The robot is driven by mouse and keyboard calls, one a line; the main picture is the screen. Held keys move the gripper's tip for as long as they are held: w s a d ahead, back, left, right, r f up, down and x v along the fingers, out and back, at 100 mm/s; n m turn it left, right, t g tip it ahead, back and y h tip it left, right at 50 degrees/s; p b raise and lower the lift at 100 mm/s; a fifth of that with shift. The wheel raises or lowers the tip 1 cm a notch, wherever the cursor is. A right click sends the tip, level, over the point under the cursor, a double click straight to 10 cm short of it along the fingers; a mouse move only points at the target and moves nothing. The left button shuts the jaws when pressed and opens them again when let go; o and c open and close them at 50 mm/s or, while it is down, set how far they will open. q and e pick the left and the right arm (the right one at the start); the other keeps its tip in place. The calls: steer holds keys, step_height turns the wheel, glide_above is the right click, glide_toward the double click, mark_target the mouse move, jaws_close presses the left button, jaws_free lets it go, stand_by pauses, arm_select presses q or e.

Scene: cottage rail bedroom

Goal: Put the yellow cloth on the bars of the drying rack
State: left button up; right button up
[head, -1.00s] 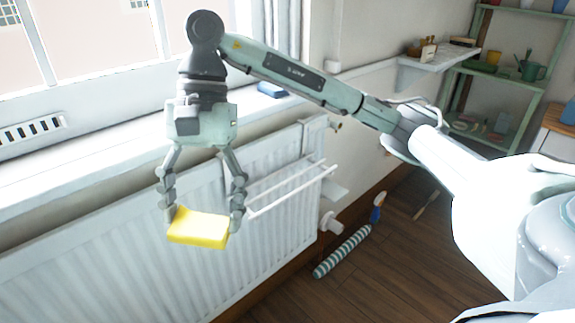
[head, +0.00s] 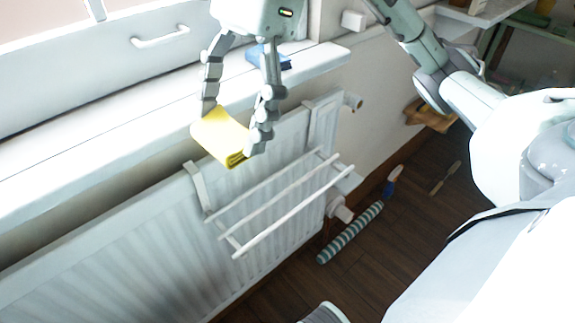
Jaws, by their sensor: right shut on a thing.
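The yellow cloth (head: 221,136) is a folded pad. My right gripper (head: 233,127) is shut on it, with one finger at its left end and the other at its right end. The cloth is tilted, its right end lower. In the picture it shows above and left of the drying rack (head: 285,202), apart from the bars. The rack has several white bars and hangs from the front of the white radiator by hooks. Its bars are bare. My left gripper is not in view.
The white radiator (head: 110,265) runs under the window sill (head: 95,150). A blue item (head: 268,56) lies on the sill behind the gripper. A striped roll (head: 350,232) and a brush (head: 392,181) lie on the wooden floor. Green shelves (head: 530,40) stand at the upper right.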

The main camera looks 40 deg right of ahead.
steer(key=shift+w+d, duration=0.3)
steer(key=shift+d, duration=0.15)
steer(key=b, duration=0.1)
glide_above(245, 219)
steer(key=d, duration=0.1)
steer(key=shift+m, duration=0.3)
steer(key=f, duration=1.3)
steer(key=shift+d+f, duration=0.15)
steer(key=shift+d, duration=0.05)
step_height(245, 219, down, 4)
steer(key=shift+f, duration=0.25)
arm_select(q)
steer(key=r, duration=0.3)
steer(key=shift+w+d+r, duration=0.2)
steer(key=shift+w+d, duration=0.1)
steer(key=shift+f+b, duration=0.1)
steer(key=shift+b, duration=0.25)
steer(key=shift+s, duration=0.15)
arm_select(e)
steer(key=shift+f, duration=0.1)
steer(key=o, duration=0.8)
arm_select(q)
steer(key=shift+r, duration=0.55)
arm_select(e)
steer(key=shift+o, duration=0.2)
